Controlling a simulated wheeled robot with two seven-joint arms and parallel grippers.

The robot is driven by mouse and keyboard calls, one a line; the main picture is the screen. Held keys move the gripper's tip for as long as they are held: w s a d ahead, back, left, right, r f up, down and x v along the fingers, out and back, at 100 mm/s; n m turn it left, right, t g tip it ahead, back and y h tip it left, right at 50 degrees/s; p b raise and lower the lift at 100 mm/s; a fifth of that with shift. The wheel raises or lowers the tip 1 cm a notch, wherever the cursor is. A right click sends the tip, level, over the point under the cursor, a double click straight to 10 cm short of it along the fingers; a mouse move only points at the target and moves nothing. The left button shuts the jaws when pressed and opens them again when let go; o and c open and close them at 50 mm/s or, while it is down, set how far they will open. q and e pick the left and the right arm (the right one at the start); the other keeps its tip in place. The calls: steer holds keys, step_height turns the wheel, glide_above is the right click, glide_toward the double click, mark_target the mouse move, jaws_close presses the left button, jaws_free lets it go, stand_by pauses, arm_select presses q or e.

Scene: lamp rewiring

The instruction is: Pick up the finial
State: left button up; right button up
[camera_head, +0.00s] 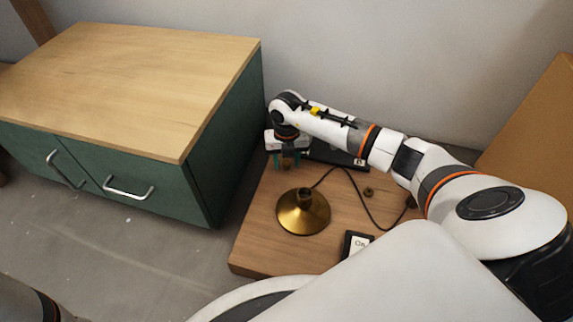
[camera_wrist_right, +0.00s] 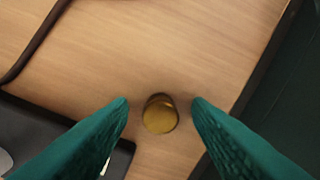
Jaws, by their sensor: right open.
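The finial, a small round brass piece (camera_wrist_right: 160,114), stands on the wooden tabletop between the fingertips of my right gripper (camera_wrist_right: 160,103) in the right wrist view. The green fingers are open, with a visible gap on each side of it. In the head view my right gripper (camera_head: 287,165) points down at the table's far left corner, and its fingers partly hide the finial. My left gripper is not in view.
A dark tray (camera_wrist_right: 40,130) lies close to my right fingers. A green cabinet (camera_head: 225,135) stands left of the table.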

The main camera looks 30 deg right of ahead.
steer(key=shift+c, duration=0.4)
jaws_close()
